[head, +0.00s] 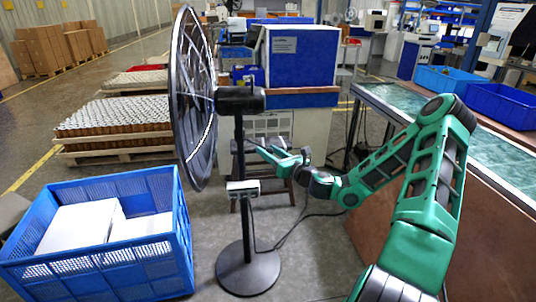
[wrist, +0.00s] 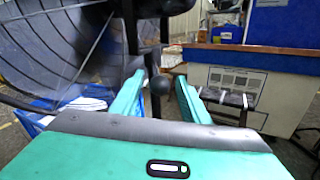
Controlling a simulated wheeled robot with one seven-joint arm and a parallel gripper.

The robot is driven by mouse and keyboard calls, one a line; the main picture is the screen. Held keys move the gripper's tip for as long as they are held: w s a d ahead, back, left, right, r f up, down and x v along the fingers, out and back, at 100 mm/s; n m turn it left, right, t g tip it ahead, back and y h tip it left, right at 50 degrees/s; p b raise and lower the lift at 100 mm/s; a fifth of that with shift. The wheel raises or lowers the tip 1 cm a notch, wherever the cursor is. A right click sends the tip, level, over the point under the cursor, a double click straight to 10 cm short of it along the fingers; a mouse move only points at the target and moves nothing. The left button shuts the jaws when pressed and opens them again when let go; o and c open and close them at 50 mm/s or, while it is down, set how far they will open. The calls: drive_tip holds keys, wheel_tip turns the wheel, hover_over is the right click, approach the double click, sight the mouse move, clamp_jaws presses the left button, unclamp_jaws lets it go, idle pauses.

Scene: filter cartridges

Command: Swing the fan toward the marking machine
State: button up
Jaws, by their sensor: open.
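A black pedestal fan (head: 195,98) stands left of centre in the head view, its round grille facing left. Its motor housing (head: 240,99) sits on a thin pole above a round base (head: 248,272). The blue and white cabinet behind it (head: 300,55) may be the marking machine; I cannot tell for sure. My gripper (head: 262,148) is open beside the pole, below the motor housing.
A blue crate (head: 100,262) with white boxes is at the lower left. Pallets of cartridges (head: 115,120) stand behind it. A green-topped workbench (head: 400,105) with blue bins (head: 500,103) is on the right. A cable (head: 290,228) hangs from the pole's control box (head: 243,188).

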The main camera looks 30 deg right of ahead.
drive_tip(key=shift+c, duration=0.2)
clamp_jaws()
drive_tip(key=shift+f, duration=0.1)
